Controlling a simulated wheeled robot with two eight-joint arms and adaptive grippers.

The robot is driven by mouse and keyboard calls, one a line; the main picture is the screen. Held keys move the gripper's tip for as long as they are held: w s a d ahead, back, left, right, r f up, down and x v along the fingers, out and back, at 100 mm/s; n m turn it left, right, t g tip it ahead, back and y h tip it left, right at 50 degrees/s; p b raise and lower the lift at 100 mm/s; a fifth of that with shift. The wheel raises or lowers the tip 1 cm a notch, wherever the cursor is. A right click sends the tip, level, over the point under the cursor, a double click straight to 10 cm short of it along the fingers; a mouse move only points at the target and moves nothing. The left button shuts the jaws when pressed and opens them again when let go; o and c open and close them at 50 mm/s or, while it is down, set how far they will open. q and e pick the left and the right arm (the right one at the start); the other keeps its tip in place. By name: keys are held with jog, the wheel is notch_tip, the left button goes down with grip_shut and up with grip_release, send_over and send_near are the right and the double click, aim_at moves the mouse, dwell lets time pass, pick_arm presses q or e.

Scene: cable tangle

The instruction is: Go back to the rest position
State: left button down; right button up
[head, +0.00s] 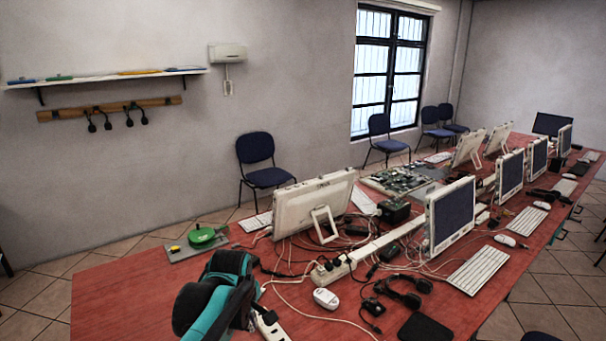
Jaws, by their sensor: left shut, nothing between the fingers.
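My left gripper (254,312) shows only in part at the bottom left of the head view. It is dark, low over the near end of the red table (120,295), and it is shut with nothing in it. My right gripper is not in view.
Monitors (451,213) and keyboards (479,270) fill the table further back. A green round object (203,235) lies at the left edge. The near left table corner is bare.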

pick_arm(q)
jog(key=s+a+f+m+t, duration=0.2)
jog(key=s+m, duration=0.5)
jog(key=s, duration=0.2)
jog(key=s+a+f+m+t, duration=0.1)
jog(key=s+a+f+m, duration=0.1)
jog(key=s+m, duration=0.4)
jog(key=s+a, duration=0.1)
jog(key=s, duration=0.3)
jog(key=shift+m+t+b, duration=0.35)
jog(key=shift+m+t, duration=0.05)
